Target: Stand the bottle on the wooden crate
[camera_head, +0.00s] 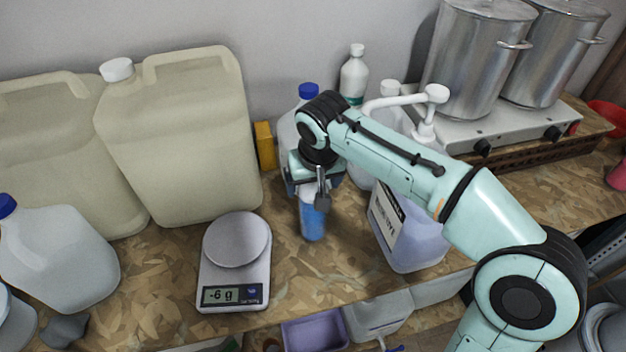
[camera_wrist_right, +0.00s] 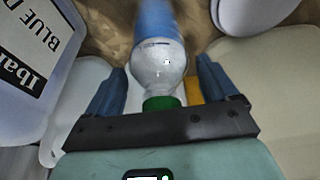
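A bottle with a blue lower part (camera_head: 312,222) stands on the patterned worktop below my right gripper (camera_head: 310,187), which hides its top. In the right wrist view the bottle (camera_wrist_right: 163,60) shows a clear shoulder and a green cap. The fingers of the right gripper (camera_wrist_right: 160,85) stand on either side of its neck, with gaps on both sides, so the gripper is open. A brown wooden crate-like base (camera_head: 535,150) sits under the hot plate at the right; its right end looks bare. My left gripper is not in view.
A kitchen scale (camera_head: 234,265) stands left of the bottle, a labelled lilac jug (camera_head: 415,240) right of it. Large beige canisters (camera_head: 185,140) fill the left. Steel pots (camera_head: 480,55) stand on the hot plate (camera_head: 520,133). A white bottle (camera_head: 354,75) stands behind my arm.

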